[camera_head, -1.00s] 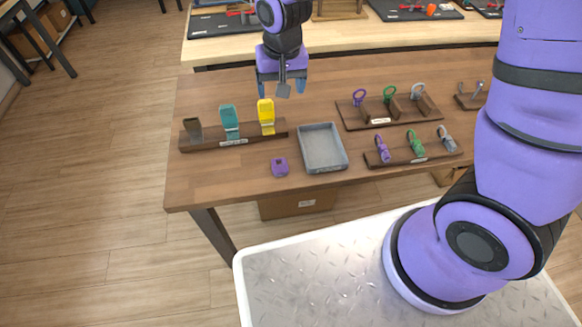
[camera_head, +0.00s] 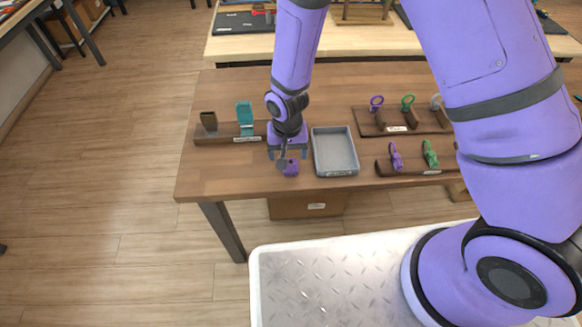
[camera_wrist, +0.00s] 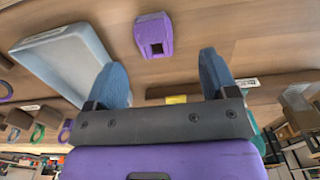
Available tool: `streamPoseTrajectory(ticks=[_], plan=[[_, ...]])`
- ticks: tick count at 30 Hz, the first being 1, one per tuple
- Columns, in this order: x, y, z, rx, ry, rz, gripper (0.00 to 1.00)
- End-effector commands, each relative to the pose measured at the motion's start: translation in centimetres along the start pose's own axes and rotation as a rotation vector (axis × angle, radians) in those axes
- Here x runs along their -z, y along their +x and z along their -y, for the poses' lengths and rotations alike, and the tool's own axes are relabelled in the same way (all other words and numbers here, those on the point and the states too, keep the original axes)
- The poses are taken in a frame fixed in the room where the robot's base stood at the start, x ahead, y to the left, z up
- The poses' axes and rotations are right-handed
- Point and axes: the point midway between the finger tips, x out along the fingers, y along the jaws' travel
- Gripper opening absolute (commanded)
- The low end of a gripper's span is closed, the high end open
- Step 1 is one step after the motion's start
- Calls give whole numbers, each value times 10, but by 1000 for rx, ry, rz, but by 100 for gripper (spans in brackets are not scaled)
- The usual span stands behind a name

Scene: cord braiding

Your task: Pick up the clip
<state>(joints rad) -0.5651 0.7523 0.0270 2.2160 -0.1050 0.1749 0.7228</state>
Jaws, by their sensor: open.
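A small purple clip (camera_head: 292,170) lies on the wooden table, left of the grey tray. In the wrist view the purple clip (camera_wrist: 154,36) shows a square dark hole and lies just beyond the fingertips, roughly midway between them. My gripper (camera_head: 288,156) is open and empty, pointing down over the clip; the head view shows it partly overlapping the clip. In the wrist view my gripper (camera_wrist: 160,62) has its two blue fingers spread wide, with clear space between them and the clip. I cannot tell the exact height left above the clip.
The grey tray (camera_head: 316,150) stands close to the right of my gripper. A wooden rack (camera_head: 221,138) with a brown and a teal (camera_head: 245,115) piece is behind left; my arm hides its yellow piece. Racks with rings (camera_head: 377,103) and purple and green pieces (camera_head: 430,152) are at right.

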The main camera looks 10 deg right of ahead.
Motion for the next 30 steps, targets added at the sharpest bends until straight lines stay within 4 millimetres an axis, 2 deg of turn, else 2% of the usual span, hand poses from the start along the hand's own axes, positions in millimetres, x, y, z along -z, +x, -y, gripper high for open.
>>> streamPoseTrajectory(ticks=[7, 12, 18, 27, 30], plan=[[0, 14, -2, -1, 0, 1, 79], [-1, 38, -8, -2, 0, 2, 79], [-1, 56, -8, -1, -1, 1, 79], [-1, 58, -8, 0, -1, -1, 79], [-1, 58, -8, 0, -1, -1, 56]])
